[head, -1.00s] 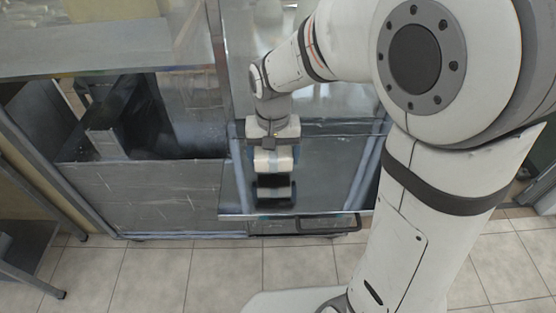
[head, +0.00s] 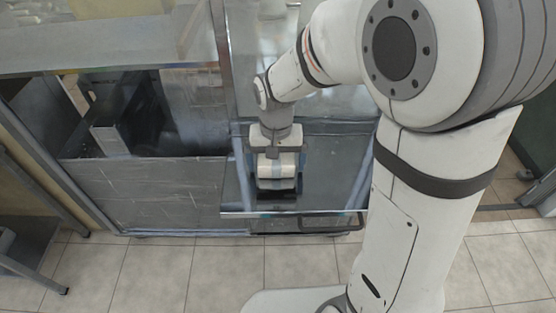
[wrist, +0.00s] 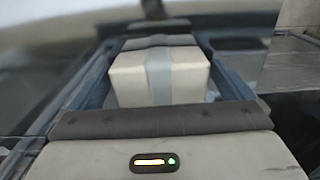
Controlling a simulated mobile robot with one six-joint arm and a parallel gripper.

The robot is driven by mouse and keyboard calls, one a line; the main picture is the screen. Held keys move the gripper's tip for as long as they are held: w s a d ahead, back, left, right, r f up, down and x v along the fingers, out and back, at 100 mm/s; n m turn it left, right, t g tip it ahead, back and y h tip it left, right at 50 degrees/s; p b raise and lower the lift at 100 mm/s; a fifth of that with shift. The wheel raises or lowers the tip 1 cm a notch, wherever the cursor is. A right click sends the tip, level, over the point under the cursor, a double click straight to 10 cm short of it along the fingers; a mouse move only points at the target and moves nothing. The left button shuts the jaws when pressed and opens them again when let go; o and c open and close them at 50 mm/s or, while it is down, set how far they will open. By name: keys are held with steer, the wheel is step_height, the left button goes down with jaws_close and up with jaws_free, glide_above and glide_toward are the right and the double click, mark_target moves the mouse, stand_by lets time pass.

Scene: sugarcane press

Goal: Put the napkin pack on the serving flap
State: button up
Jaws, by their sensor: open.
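The napkin pack (head: 276,167) is a pale block with a grey band around it. It appears to rest on the glossy serving flap (head: 325,180), meeting its own reflection there. In the wrist view the pack (wrist: 180,75) sits between the two blue-grey fingers, with a narrow gap on each side. My gripper (head: 277,172) points down over the pack and is open around it. The underside of the pack is hidden.
A metal cabinet panel (head: 150,195) with an open bay above it stands to the left of the flap. A dark handle bar (head: 315,225) runs under the flap's front edge. The flap's right part is clear. Tiled floor (head: 200,275) lies in front.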

step_height(320, 180, up, 12)
steer(key=s+d+f+t, duration=0.2)
steer(key=s+d+t, duration=0.1)
steer(key=s+d, duration=0.9)
steer(key=shift+s+d, duration=0.3)
steer(key=shift+d, duration=0.15)
stand_by(0.9)
